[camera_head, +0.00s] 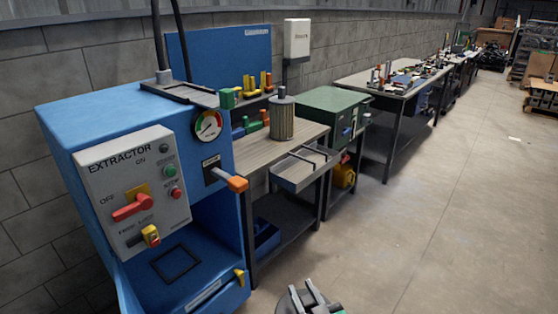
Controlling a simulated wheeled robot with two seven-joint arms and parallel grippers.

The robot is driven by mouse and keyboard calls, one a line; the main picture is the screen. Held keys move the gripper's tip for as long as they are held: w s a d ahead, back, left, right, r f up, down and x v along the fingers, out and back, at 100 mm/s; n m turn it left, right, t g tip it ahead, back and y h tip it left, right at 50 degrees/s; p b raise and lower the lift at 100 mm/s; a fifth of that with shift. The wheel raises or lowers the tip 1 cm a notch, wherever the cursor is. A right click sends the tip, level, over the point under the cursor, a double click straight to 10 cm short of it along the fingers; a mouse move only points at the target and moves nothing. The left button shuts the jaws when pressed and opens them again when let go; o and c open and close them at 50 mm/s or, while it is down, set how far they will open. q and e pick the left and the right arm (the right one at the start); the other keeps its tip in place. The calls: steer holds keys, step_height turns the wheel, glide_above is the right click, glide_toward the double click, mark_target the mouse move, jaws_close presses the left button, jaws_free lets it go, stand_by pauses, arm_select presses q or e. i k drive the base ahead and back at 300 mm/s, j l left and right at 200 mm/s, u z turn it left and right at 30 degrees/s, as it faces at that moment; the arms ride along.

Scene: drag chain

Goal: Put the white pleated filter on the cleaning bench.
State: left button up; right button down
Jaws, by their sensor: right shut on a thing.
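My right gripper (308,296) is at the bottom edge, over the floor in front of the bench. It is shut on a round grey thing that the picture edge cuts off, so I cannot tell whether this is the white pleated filter. A greyish-tan pleated cylinder (282,122) with a dark cap stands upright on the wood-topped bench (251,152) beside the blue extractor. Nothing else that shows looks like a white pleated filter. My left gripper is not in view.
The blue extractor cabinet (85,112) with its control panel (119,222) stands at the left. An open grey drawer (305,173) juts from the bench. A green box (331,108) and a long cluttered table (376,80) stand beyond.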

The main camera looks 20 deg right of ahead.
mark_target(249, 152)
steer(key=i+l, duration=0.15)
steer(key=l, duration=0.2)
steer(key=i+l, duration=0.15)
steer(key=l, duration=0.2)
steer(key=i+l+u, duration=0.1)
steer(key=l, duration=0.25)
steer(key=i+l, duration=0.15)
steer(key=l, duration=0.2)
steer(key=i+l+u, duration=0.1)
steer(key=i, duration=1.05)
